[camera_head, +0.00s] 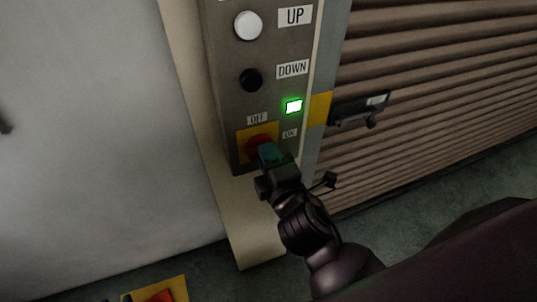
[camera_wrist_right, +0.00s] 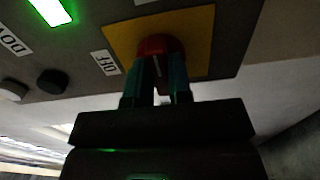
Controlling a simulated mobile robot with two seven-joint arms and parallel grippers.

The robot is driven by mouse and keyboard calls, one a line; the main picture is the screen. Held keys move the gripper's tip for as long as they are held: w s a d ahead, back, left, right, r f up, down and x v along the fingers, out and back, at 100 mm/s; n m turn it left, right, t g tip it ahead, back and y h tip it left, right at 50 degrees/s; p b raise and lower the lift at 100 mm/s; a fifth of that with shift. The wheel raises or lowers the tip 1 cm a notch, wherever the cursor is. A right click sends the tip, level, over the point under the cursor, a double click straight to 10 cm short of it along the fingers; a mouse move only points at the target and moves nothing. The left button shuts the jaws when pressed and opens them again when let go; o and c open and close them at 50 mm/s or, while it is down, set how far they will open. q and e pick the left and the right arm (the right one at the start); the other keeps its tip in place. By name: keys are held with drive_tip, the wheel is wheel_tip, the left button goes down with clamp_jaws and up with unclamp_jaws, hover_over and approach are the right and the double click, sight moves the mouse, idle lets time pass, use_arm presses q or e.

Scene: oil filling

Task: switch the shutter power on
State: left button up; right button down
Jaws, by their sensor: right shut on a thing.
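The grey control panel (camera_head: 222,70) has a white UP button (camera_head: 247,25), a black DOWN button (camera_head: 251,80) and a lit green lamp (camera_head: 293,106). At its bottom is a red rotary switch (camera_head: 257,144) on a yellow plate (camera_head: 243,135), with OFF and ON labels beside it. My right gripper (camera_head: 270,155) is shut on the red switch. In the right wrist view both teal fingers (camera_wrist_right: 160,80) flank the red switch (camera_wrist_right: 155,46), and the green lamp (camera_wrist_right: 48,11) glows. Part of the switch is hidden by the fingers. My left gripper is not in view.
A brown slatted shutter (camera_head: 430,75) with a black latch (camera_head: 358,110) is to the right of the panel. A pale wall (camera_head: 95,120) is on the left. A yellow and red object (camera_head: 158,292) shows at the bottom edge.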

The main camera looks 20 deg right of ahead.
drive_tip(key=c, duration=1)
unclamp_jaws()
drive_tip(key=shift+c, duration=0.2)
drive_tip(key=s+b, duration=0.2)
drive_tip(key=s, duration=0.8)
drive_tip(key=shift+s+d+b, duration=0.2)
drive_tip(key=shift+s+b, duration=0.1)
drive_tip(key=shift+s, duration=0.1)
